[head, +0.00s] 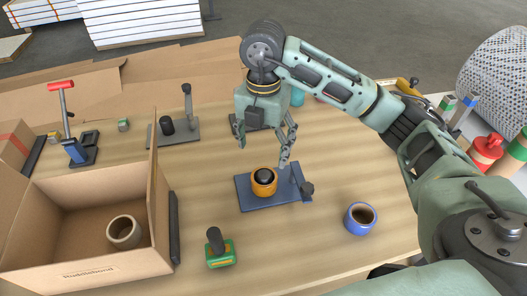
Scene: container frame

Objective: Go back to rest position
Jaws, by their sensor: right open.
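My right gripper (263,146) hangs fingers down over the table, open and empty. It is above an orange mug (264,187) that stands on a blue stand (249,200). A black round top shows in the mug's opening. The fingertips are apart from the mug, a little above and behind it. My right arm comes in from the right and bends down at the top middle. My left gripper is not in view.
An open cardboard box (95,272) at the left holds a beige mug (124,232). A blue mug (360,218) stands right of the stand. A green-orange stamp-like tool (219,248) is in front. A grey fixture (184,130) and a blue fixture with red handle (75,150) stand behind.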

